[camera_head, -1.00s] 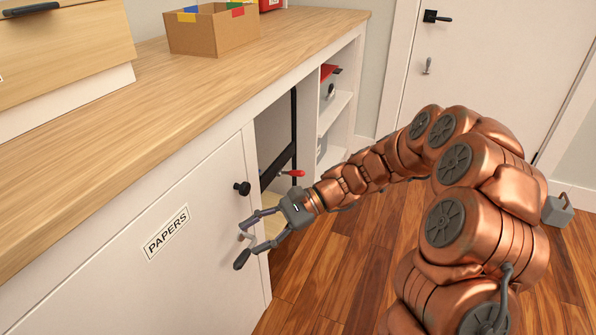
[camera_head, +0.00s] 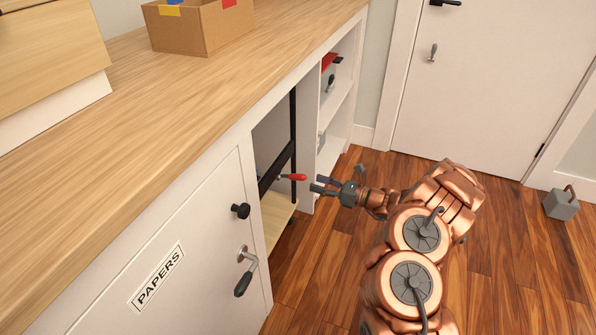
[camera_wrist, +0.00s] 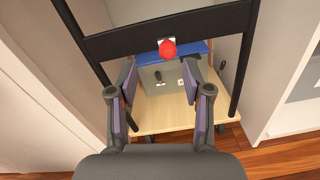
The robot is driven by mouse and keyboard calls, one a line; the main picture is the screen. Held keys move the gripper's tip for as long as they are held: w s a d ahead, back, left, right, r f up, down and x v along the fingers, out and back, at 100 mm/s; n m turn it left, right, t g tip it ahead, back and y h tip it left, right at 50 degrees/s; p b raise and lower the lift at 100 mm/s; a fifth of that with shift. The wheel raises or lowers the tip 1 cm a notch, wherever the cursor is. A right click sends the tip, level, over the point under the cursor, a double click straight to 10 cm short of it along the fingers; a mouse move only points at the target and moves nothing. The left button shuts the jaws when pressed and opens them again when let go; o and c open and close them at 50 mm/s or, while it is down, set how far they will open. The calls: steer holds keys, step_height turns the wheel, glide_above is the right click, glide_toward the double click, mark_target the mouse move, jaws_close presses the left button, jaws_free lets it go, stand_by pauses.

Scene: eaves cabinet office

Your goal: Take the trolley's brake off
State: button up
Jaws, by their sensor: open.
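The trolley stands in the open bay under the counter. Its black frame (camera_head: 294,130) and pale wooden deck (camera_head: 277,214) show in the head view; the black crossbar (camera_wrist: 115,41) and deck (camera_wrist: 163,113) show in the wrist view. A lever with a red grip (camera_head: 293,177) sticks out from the frame towards my gripper; its red end (camera_wrist: 167,50) shows on the crossbar in the wrist view. My gripper (camera_head: 321,186) is open and empty, just right of the red grip and apart from it. In the wrist view my gripper's fingers (camera_wrist: 160,78) lie below the red end.
A grey box with a blue top (camera_wrist: 163,76) sits behind the crossbar. The PAPERS door (camera_head: 190,255), with a black knob and a crank handle, is left of the bay. Open shelves (camera_head: 336,105) are to its right. A grey weight (camera_head: 561,205) lies on the otherwise clear floor.

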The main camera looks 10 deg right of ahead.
mark_target(300, 177)
steer(key=x, duration=0.2)
steer(key=b+x, duration=0.1)
steer(key=x, duration=0.3)
steer(key=shift+w+d+f+b, duration=0.2)
steer(key=shift+w+f+b, duration=0.15)
steer(key=shift+f+b, duration=0.05)
steer(key=shift+w+a+r, duration=0.1)
steer(key=shift+w+a, duration=0.4)
steer(key=shift+a, duration=0.05)
jaws_close()
